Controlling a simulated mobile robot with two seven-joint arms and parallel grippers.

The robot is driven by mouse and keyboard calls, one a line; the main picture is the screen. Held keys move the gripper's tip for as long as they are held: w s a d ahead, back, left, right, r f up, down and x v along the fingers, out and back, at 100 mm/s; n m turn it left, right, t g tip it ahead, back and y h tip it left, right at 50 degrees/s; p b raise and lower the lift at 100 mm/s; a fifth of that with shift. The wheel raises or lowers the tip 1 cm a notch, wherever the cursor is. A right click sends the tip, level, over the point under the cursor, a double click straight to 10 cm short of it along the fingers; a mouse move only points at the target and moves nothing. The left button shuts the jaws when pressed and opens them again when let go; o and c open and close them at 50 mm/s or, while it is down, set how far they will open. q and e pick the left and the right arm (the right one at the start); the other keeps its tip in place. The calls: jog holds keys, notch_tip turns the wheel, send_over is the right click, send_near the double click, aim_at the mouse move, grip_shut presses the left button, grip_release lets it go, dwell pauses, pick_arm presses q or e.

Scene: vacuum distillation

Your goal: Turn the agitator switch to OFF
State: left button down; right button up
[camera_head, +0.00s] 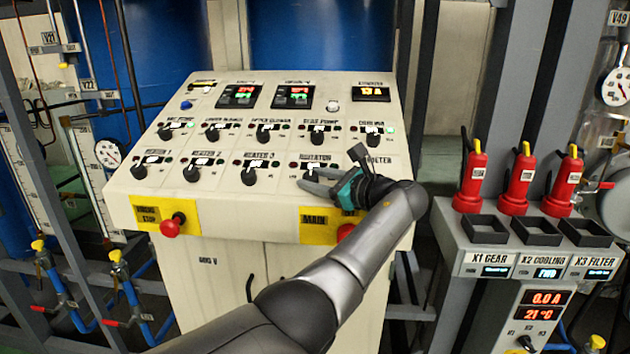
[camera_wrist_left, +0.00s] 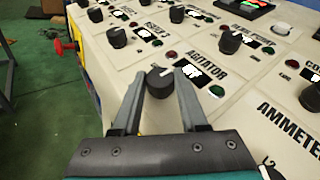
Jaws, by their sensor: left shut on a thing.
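The agitator switch (camera_head: 310,172) is a black rotary knob in the lower row of the sloped control panel (camera_head: 120,185). It also shows in the left wrist view (camera_wrist_left: 159,84), below the label AGITATOR, with a white mark on its top. My left gripper (camera_head: 308,181) reaches it from the right and front. In the wrist view the two grey fingers of the left gripper (camera_wrist_left: 158,78) stand on either side of the knob, shut on it. The fingers partly hide the knob in the head view. My right gripper is in neither view.
Similar knobs, such as the heater 3 knob (camera_head: 249,176), stand to the left. A yellow plate with a red stop button (camera_head: 173,225) is on the panel's front edge. Red bottles (camera_head: 519,180) stand on a bench at right.

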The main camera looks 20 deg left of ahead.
pick_arm(q)
jog(key=shift+f, duration=0.1)
jog(key=shift+c, duration=2.2)
grip_release()
jog(key=v, duration=1.5)
jog(key=shift+d, duration=0.15)
